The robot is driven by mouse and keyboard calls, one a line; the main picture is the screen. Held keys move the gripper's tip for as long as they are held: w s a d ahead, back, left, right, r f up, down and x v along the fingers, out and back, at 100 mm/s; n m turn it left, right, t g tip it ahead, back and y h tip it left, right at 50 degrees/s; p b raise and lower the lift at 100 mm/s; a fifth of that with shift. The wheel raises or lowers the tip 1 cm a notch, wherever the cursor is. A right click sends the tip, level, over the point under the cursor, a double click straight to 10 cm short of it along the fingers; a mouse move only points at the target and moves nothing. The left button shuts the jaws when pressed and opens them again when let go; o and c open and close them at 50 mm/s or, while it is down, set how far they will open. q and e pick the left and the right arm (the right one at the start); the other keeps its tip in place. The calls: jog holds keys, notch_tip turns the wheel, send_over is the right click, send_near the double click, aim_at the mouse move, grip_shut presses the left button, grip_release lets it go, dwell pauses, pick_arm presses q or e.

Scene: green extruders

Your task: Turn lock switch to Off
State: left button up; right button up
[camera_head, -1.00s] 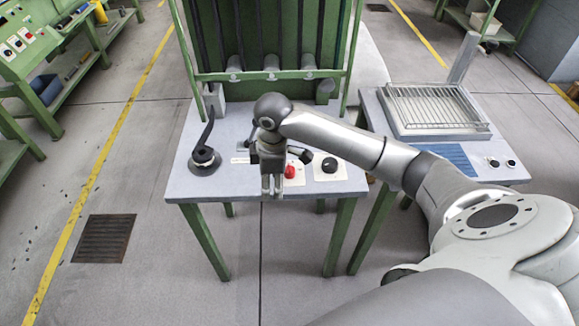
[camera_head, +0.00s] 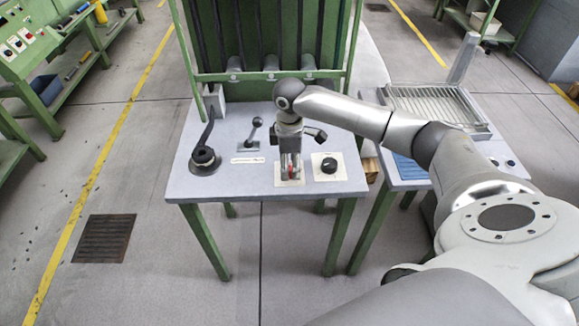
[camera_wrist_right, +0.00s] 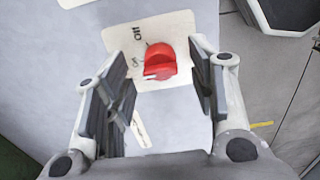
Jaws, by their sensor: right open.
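The lock switch is a red rotary knob (camera_wrist_right: 160,62) on a white plate (camera_wrist_right: 182,24) with "On" and "Off" labels, seen in the right wrist view. In the head view the red knob (camera_head: 290,169) is mostly hidden behind my right gripper. My right gripper (camera_head: 290,176) points down over the switch plate on the grey table. In the right wrist view the right gripper (camera_wrist_right: 163,98) is open, with one finger on each side of the red knob and gaps between. My left gripper is not in view.
A black knob (camera_head: 329,166) on a white plate is just right of the switch. A small lever (camera_head: 254,133) and a larger black lever (camera_head: 205,153) stand to the left on the table (camera_head: 230,182). A green frame (camera_head: 265,75) rises behind.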

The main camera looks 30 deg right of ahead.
jog(key=shift+f, duration=0.9)
jog(key=shift+c, duration=0.2)
jog(key=c, duration=1)
jog(key=shift+r+p, duration=0.2)
jog(key=shift+p, duration=0.4)
jog(key=m+p, duration=0.8)
jog(key=p, duration=0.3)
jog(key=shift+a+r, duration=0.1)
jog(key=shift+f+m+p, duration=0.2)
jog(key=shift+m+p, duration=1.45)
jog(key=shift+m, duration=0.25)
jog(key=shift+w, duration=0.1)
